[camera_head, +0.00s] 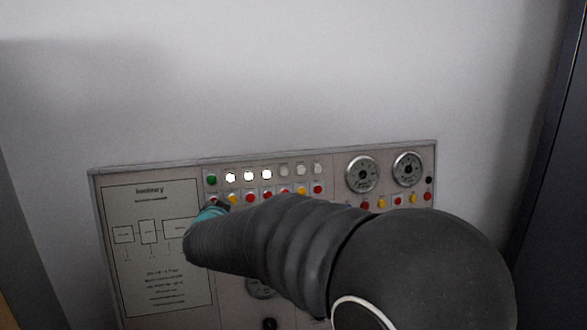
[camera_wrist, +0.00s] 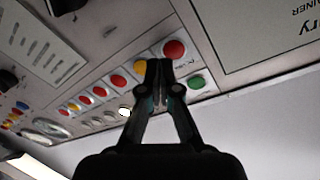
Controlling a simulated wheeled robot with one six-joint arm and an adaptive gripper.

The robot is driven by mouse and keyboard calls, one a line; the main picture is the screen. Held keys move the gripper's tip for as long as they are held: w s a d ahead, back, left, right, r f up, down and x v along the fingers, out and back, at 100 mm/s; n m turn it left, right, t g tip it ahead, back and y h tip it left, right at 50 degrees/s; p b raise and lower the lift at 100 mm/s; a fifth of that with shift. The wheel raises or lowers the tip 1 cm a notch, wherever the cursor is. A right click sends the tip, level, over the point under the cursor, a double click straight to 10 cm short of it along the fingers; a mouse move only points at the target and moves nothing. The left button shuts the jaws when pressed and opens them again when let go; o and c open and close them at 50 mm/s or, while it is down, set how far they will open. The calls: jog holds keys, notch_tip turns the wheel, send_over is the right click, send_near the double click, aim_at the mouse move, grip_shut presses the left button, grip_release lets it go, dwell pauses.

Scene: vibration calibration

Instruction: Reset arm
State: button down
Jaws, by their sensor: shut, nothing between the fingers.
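My gripper (camera_wrist: 159,72) is shut and empty in the wrist view. Its fingertips appear just in front of the control panel, near a red button (camera_wrist: 174,49) and a green button (camera_wrist: 196,82); I cannot tell whether they touch the panel. In the head view my dark arm reaches from the lower right across the panel (camera_head: 270,158).
The panel has a diagram plate (camera_head: 150,290) at left and two round gauges, one of them the left gauge (camera_head: 362,174), at upper right. Several lamps are lit white. A pale wall (camera_head: 280,70) rises above, and a dark cabinet (camera_head: 555,200) stands at right.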

jog(key=s+d+f+n+g+y+p, duration=0.1)
jog(key=s+d+f+n+g, duration=0.15)
jog(key=s, duration=0.35)
jog(key=s+d+f+n+g+y, duration=0.1)
jog(key=s+d+f+n+g, duration=0.1)
jog(key=s+g, duration=0.25)
jog(key=s+d+f+n+g+y+p, duration=0.1)
jog(key=s+d+f+n+g+y, duration=0.1)
jog(key=s, duration=0.4)
jog(key=s+d+r+h+p, duration=0.1)
jog(key=s+d+h, duration=0.1)
jog(key=s+d, duration=0.4)
jog(key=s+d+r+m+h+p, duration=0.1)
jog(key=s+d, duration=0.5)
jog(key=d, duration=0.6)
jog(key=s+d+r+m+g+h+p, duration=0.1)
jog(key=s+d+h, duration=0.2)
jog(key=s+d, duration=0.4)
jog(key=shift+d, duration=1.25)
